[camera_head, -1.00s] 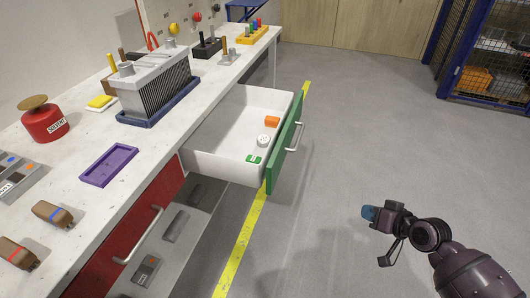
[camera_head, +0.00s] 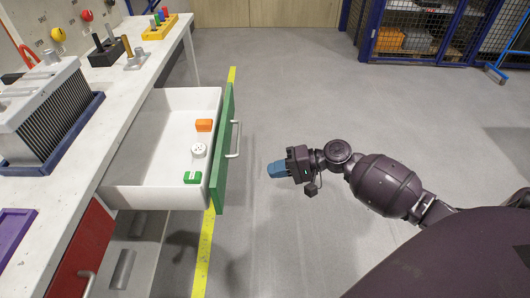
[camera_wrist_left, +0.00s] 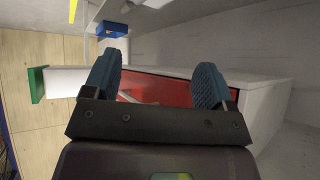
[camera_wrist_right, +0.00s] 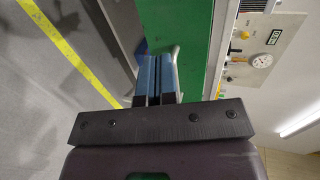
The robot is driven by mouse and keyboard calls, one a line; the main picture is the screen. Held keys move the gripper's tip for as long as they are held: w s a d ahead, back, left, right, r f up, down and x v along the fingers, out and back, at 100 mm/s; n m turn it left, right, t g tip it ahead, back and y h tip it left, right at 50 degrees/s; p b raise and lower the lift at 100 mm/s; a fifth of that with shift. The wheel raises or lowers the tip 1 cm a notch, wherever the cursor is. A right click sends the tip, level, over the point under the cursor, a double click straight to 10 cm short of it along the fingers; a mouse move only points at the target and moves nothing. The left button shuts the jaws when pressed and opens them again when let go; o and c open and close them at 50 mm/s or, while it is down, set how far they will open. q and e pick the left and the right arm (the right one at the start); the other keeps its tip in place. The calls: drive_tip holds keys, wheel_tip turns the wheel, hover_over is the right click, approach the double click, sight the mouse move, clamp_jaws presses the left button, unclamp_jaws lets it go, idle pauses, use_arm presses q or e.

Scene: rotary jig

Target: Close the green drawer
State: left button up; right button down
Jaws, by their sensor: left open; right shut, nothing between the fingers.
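The green drawer (camera_head: 222,150) stands pulled out from the white workbench, its green front and silver handle (camera_head: 234,140) facing right. In the right wrist view the shut fingers (camera_wrist_right: 156,75) point toward the green front (camera_wrist_right: 182,35) and handle. My left gripper (camera_wrist_left: 155,80) is open in the left wrist view, with the red drawer (camera_wrist_left: 165,88) beyond it.
A red drawer front (camera_head: 84,252) sits below the bench top, nearer than the green one. A grey finned part in a blue tray (camera_head: 62,140) and a purple tray (camera_head: 12,235) stand on the bench. The floor right of the drawer is clear.

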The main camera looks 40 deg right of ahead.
sight(223, 178)
drive_tip(key=x, duration=1)
drive_tip(key=shift+w+a+r+b, duration=0.2)
drive_tip(key=shift+w+a+b, duration=0.15)
drive_tip(key=shift+b, duration=0.05)
use_arm(q)
drive_tip(key=shift+w+f, duration=0.25)
drive_tip(key=shift+w, duration=0.05)
use_arm(e)
drive_tip(key=shift+w+a, duration=0.3)
drive_tip(key=shift+a, duration=0.15)
drive_tip(key=shift+a, duration=0.15)
